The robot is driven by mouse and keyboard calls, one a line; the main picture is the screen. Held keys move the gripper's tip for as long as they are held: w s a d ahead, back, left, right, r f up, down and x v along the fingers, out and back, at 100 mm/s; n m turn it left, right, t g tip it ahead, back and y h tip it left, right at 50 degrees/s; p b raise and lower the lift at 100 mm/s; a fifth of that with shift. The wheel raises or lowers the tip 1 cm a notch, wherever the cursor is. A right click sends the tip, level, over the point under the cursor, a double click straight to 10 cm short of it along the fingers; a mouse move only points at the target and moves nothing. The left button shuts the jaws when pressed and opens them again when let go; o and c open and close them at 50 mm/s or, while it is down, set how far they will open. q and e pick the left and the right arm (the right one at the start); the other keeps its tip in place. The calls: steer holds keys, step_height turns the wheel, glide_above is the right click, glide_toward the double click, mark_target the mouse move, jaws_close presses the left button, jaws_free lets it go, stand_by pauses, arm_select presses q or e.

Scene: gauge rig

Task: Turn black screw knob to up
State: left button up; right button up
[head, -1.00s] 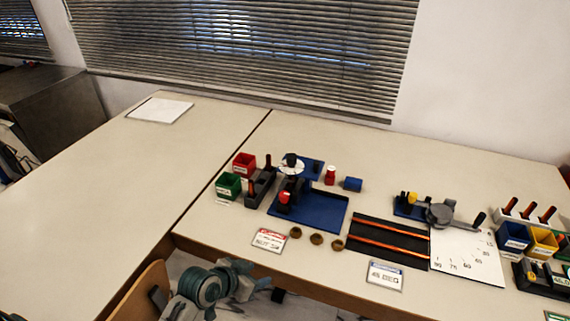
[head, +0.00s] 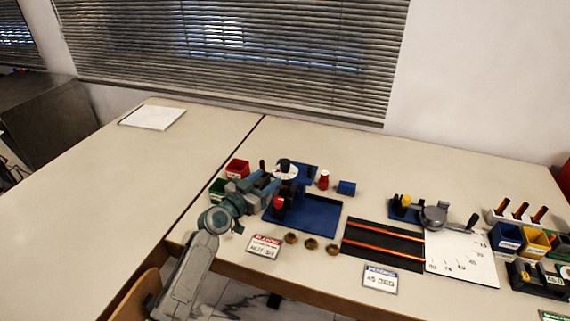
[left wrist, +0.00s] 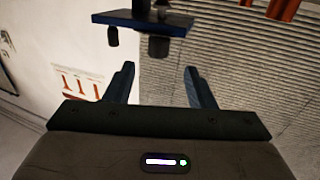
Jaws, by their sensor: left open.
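The black knob (head: 284,164) sits on a white round dial (head: 286,174) at the top of a blue stand. The stand's blue base (head: 318,217) lies on the table. My left gripper (head: 270,181) is beside the stand, just left of and slightly below the dial. The left wrist view shows its two fingers (left wrist: 160,85) apart with nothing between them. Beyond them is a blue plate (left wrist: 128,20) with dark parts on its lower side; I cannot tell which is the knob. The knob's pointing direction is too small to read. My right gripper is out of view.
Red bin (head: 238,168) and partly hidden green bin (head: 217,188) stand left of the stand. A red bottle (head: 323,180) and blue block (head: 346,188) are to its right. Brass rings (head: 311,243) and a red-topped sign (head: 264,246) lie in front.

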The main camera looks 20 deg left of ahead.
mark_target(282, 166)
arm_select(q)
steer(key=p+x, duration=0.1)
steer(key=x, duration=0.8)
steer(key=shift+w+d, duration=0.15)
steer(key=shift+w, duration=0.1)
steer(key=shift+p, duration=0.3)
steer(key=c, duration=0.9)
